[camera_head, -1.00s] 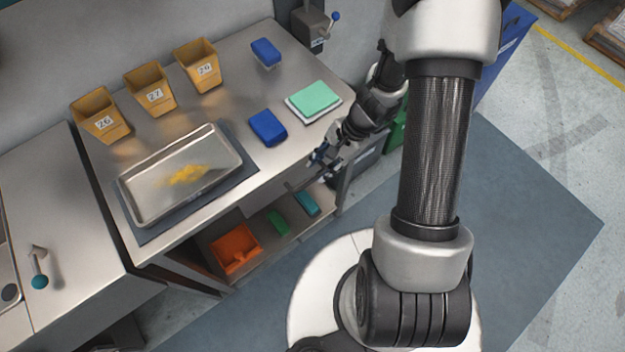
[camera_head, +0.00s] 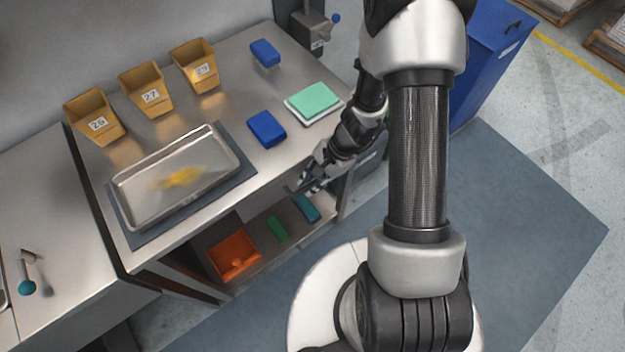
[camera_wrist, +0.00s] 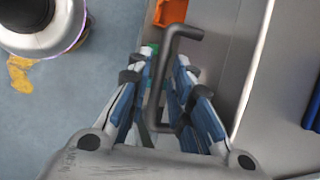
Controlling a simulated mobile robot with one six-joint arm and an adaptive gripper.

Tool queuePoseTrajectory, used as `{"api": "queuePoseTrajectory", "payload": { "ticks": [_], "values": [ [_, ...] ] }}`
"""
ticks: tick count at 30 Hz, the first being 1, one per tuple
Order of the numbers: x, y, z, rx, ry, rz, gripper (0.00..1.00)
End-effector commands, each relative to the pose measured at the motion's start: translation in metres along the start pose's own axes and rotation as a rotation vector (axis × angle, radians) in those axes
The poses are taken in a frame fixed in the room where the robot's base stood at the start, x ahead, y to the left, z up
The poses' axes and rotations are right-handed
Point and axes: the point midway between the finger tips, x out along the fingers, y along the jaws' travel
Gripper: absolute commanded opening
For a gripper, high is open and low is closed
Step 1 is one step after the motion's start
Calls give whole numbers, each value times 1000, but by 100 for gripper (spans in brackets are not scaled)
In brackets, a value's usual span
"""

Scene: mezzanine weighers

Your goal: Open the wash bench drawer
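The wash bench (camera_head: 225,193) is a steel table on the left of the head view. Its drawer front is mostly hidden under the top edge, and I see no clear sign that it is pulled out. A dark bent bar handle (camera_wrist: 160,75) shows in the wrist view, standing off the bench's front. My gripper (camera_wrist: 164,60) has its blue-grey fingers on either side of the bar, with gaps still showing. In the head view my gripper (camera_head: 301,187) is at the bench's front edge, where it covers most of the handle.
On the bench are a steel tray (camera_head: 150,208), several tan bins, blue blocks and a green pad (camera_head: 314,97). An orange bin (camera_head: 233,256) and green and teal items sit on the lower shelf. A blue container (camera_head: 490,60) stands right; open floor lies in front.

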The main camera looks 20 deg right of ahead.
Motion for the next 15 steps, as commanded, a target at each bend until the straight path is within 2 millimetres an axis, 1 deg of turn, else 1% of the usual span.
{"api": "queuePoseTrajectory", "payload": {
  "ticks": [1, 7, 15],
  "values": [
    [0, 0, 0, 0, 0, 0, 14],
    [0, 0, 0, 0, 0, 0, 1],
    [0, 0, 0, 0, 0, 0, 0]
  ]
}}
